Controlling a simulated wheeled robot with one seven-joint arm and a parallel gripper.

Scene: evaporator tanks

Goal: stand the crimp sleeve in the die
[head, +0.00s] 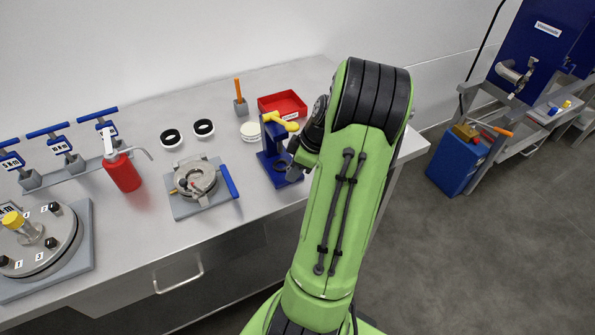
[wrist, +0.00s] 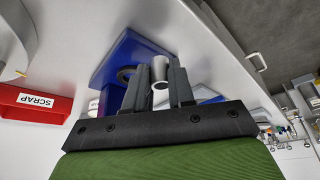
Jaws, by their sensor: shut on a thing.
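My gripper (wrist: 160,68) is shut on the crimp sleeve (wrist: 160,73), a small grey tube held between the two dark fingers in the wrist view. The blue press (head: 268,165) stands near the table's right end in the head view, with a yellow lever on top. Its die appears as a dark ring (wrist: 125,74) on the blue base in the wrist view. The sleeve is beside the ring in that picture, apart from it; its exact height above the base cannot be told. In the head view my arm hides most of the gripper and the sleeve.
A red scrap bin (head: 283,103) is behind the press. A clamp plate with a blue handle (head: 229,181) lies left of it. The table's front edge is close to the press.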

